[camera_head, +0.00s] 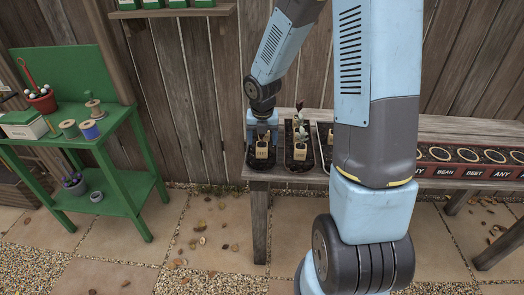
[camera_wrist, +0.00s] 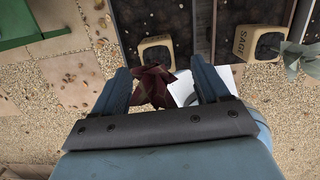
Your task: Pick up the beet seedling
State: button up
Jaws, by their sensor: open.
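The beet seedling shows in the wrist view as dark red leaves (camera_wrist: 154,84) between the two fingers of my gripper (camera_wrist: 160,68). A tan pot (camera_wrist: 155,54) with dark soil is just beyond the leaves; where the stem joins it is hidden. In the head view a tan pot (camera_head: 262,151), its small label seeming to read BEET, stands upright at the front of the leftmost black tray. My gripper (camera_head: 262,128) points down above and behind that pot. The fingers are open on either side of the leaves, with gaps visible. I cannot tell the fingers' exact height against the stem.
A tan SAGE pot (camera_wrist: 240,42) with grey-green leaves is close on the right in the wrist view. The wooden bench (camera_head: 258,186) ends just left of the trays. A green stand (camera_head: 118,125) is farther left, with paved floor between.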

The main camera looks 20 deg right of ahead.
aim_at(262, 145)
jog(key=shift+w+d+f, duration=0.1)
jog(key=shift+w+f, duration=0.1)
jog(key=shift+f, duration=0.7)
jog(key=shift+w+a+f, duration=0.1)
jog(key=shift+w+f, duration=0.1)
jog(key=shift+f, duration=0.75)
jog(key=shift+w+d+f, duration=0.1)
jog(key=shift+w+f, duration=0.1)
jog(key=shift+f, duration=0.7)
jog(key=c, duration=1.1)
